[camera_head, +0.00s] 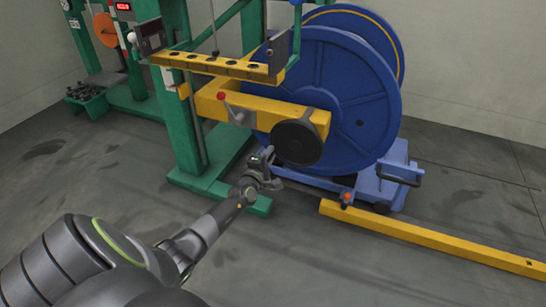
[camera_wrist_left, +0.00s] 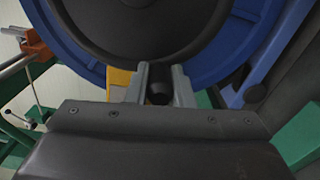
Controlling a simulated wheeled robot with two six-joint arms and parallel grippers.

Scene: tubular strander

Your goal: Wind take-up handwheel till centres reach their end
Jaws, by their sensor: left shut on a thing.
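The black take-up handwheel (camera_head: 297,143) sits on the front end of the yellow beam (camera_head: 217,101), in front of the large blue reel (camera_head: 352,80). My left gripper (camera_head: 266,160) is at the wheel's lower left edge. In the left wrist view the handwheel (camera_wrist_left: 125,25) fills the top. There the two grey fingers of my left gripper (camera_wrist_left: 163,84) are closed around a short dark handle (camera_wrist_left: 160,93) at the wheel's lower rim. The centres are hidden behind the beam and reel. My right gripper is out of view.
A red-knobbed lever (camera_head: 239,116) juts from the beam left of the wheel. A yellow floor rail (camera_head: 440,239) runs right from the blue reel cradle (camera_head: 385,182). The green frame (camera_head: 182,130) stands at left.

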